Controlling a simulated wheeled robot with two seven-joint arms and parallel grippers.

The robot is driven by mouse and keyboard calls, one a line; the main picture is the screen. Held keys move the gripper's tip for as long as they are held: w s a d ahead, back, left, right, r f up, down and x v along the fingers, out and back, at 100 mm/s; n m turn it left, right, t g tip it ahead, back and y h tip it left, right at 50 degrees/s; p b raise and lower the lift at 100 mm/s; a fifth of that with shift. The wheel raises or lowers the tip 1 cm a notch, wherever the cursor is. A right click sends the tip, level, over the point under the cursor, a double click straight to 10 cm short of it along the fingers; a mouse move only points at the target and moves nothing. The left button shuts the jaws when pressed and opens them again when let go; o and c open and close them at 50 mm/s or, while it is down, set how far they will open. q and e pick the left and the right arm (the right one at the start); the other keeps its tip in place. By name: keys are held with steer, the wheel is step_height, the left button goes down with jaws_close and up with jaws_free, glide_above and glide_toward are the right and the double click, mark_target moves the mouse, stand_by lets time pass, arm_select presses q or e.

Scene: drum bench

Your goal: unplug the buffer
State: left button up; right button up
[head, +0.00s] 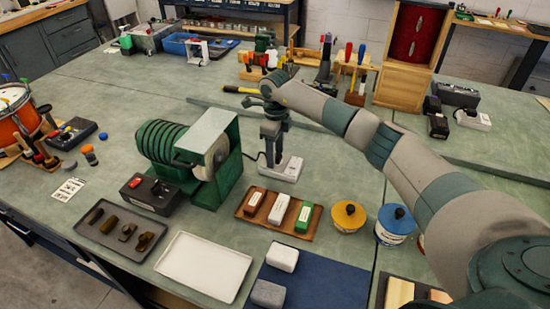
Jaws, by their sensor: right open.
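The buffer (222,135) is a green machine with a pale wheel and dark ribbed discs on its left side, standing on the bench. A small white outlet box (291,172) lies just right of it. My right gripper (273,160) points down at the back left part of this box, with its dark fingers open. The fingers hide the spot where a plug may sit, and I cannot tell whether they touch anything. A black box with a red switch (149,193) stands in front of the buffer. My left gripper is not in view.
A wooden tray (258,217) with white and green blocks lies in front of the outlet box. A white tray (204,267), a dark tray (110,240) and two tins (348,217) are nearby. Tool racks stand behind.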

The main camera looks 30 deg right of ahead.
stand_by(0.6)
jaws_close()
steer(key=shift+r, duration=0.25)
steer(key=shift+r+p, duration=1.2)
steer(key=shift+r, duration=1.55)
jaws_free()
